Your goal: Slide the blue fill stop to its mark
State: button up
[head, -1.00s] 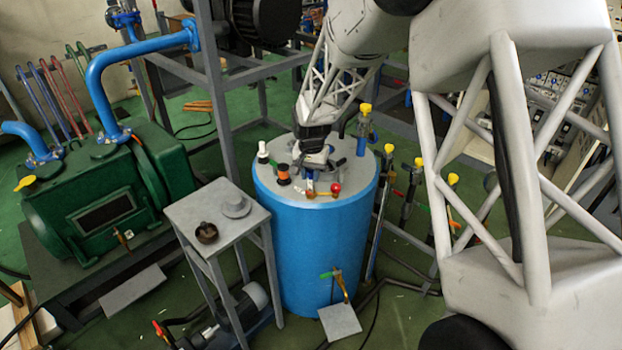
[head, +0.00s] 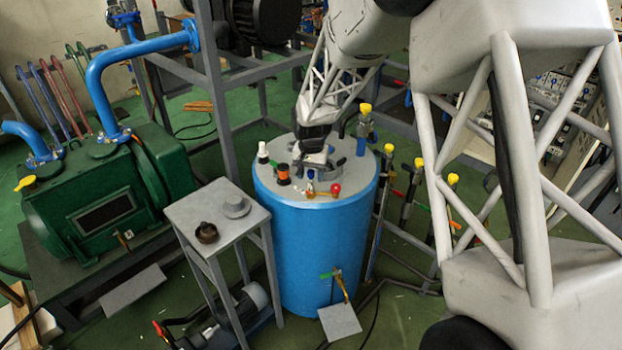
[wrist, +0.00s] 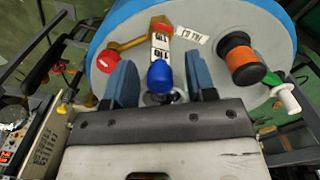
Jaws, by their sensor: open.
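The blue fill stop (wrist: 160,75) is a rounded blue knob in the wrist view. It sits at the near end of a pale marked strip (wrist: 160,45) on the drum's grey lid. My gripper (wrist: 162,82) is open, with one blue finger on each side of the stop and visible gaps between. In the head view my gripper (head: 312,168) is low over the lid of the blue drum (head: 318,255), and the stop is too small there to tell apart from the fingers. A small printed label (wrist: 189,34) lies beside the strip.
A brass valve with a red knob (wrist: 108,61) stands left of the strip in the wrist view. An orange-and-black knob (wrist: 240,58) and a white-topped fitting (wrist: 290,103) stand to the right. A small grey table (head: 186,208) is beside the drum.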

aim_at(312, 172)
jog(key=shift+r, duration=0.2)
jog(key=shift+r, duration=3.3)
jog(key=shift+s+d+r, duration=0.2)
jog(key=shift+s+r, duration=0.05)
jog(key=shift+r, duration=0.05)
jog(key=s+d+r+n+t, duration=0.1)
jog(key=s+d+r, duration=0.4)
jog(key=s, duration=0.5)
jog(key=s+d+r, duration=0.4)
jog(key=s+r, duration=0.1)
jog(key=s, duration=0.5)
jog(key=s+d+r+n+t, duration=0.1)
jog(key=s+d+r, duration=0.4)
jog(key=s, duration=0.5)
jog(key=s+d, duration=0.2)
jog(key=s, duration=1)
jog(key=shift+s+d+f+n+t, duration=0.2)
jog(key=shift+d+f+n+t, duration=0.1)
jog(key=shift+d+f+n, duration=0.1)
